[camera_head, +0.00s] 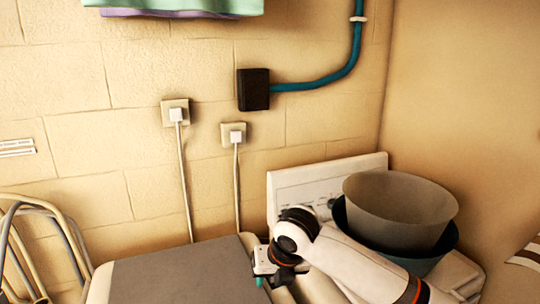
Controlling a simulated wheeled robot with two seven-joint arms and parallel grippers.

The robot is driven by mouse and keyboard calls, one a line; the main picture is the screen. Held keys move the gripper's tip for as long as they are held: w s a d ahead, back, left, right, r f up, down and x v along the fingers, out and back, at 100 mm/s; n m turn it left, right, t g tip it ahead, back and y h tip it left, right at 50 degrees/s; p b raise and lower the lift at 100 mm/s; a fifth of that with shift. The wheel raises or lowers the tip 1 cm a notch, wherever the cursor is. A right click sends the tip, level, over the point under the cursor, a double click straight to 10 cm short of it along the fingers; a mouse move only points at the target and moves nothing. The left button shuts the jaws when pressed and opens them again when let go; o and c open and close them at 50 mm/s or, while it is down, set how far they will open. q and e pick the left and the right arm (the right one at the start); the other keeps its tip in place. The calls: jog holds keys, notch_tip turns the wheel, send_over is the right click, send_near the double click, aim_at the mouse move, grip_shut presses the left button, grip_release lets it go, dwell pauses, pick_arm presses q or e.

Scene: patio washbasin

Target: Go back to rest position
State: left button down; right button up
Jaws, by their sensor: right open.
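My right arm comes in from the lower right, and my right gripper (274,276) is at its end, low in the middle of the view. It is open, and I see nothing held in it. It is over the gap between a grey-topped white appliance and a white machine with a control panel. A small teal patch shows beside the gripper; I cannot tell what it belongs to. My left gripper is not in view.
The grey-topped appliance (190,272) is left of the gripper. A grey basin (402,207) sits in a dark teal basin (440,262) on the machine (292,190). Two plugs with cords (177,115) and a black box (253,90) are on the wall. Folded metal frames (32,207) stand at left.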

jog(key=s+d+f+m+y, duration=0.1)
jog(key=s+f+m+y, duration=0.2)
jog(key=s+f+m, duration=1.1)
jog(key=s+d+f+m+h, duration=0.3)
jog(key=s+d+m, duration=0.6)
jog(key=m, duration=0.2)
jog(key=s+d+f+m+h, duration=0.2)
jog(key=s+d+m, duration=0.7)
jog(key=d+m, duration=0.15)
notch_tip(320, 180, down, 31)
jog(key=g+b, duration=0.2)
jog(key=b, duration=0.4)
pick_arm(q)
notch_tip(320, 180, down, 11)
jog(key=b, duration=0.5)
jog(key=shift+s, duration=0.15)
pick_arm(e)
jog(key=s+d+f, duration=0.1)
jog(key=s+f, duration=0.8)
jog(key=f, duration=0.2)
jog(key=s+d+f+g, duration=0.1)
jog(key=s+f, duration=0.7)
jog(key=f, duration=0.3)
jog(key=shift+s+d+f, duration=0.2)
jog(key=shift+s+f, duration=0.1)
jog(key=shift+s, duration=0.1)
